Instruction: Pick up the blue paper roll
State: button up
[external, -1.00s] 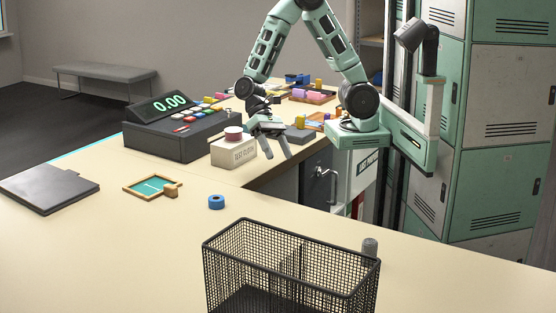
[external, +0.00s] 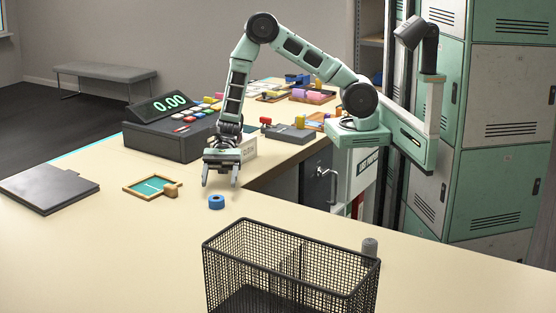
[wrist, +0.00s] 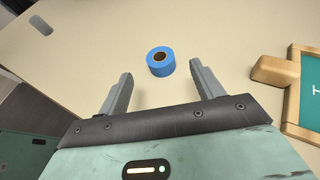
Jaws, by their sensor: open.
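The blue paper roll (external: 216,202) is a short ring with a dark hole, lying flat on the cream counter. My gripper (external: 220,184) is open and empty, pointing down just behind and above the roll in the external view. In the wrist view the roll (wrist: 160,62) sits beyond the fingertips, roughly midway between the two fingers (wrist: 160,80). Nothing touches it.
A small green board with a wooden frame (external: 135,187) and a dark flat folder (external: 45,188) lie left of the roll. A black wire basket (external: 290,240) stands in front at right. A register (external: 170,137) and white box (external: 249,149) are behind.

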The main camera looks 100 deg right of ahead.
aim_at(215, 199)
jog(key=shift+p+x, duration=0.65)
jog(key=shift+x, duration=3.2)
jog(key=c, duration=1)
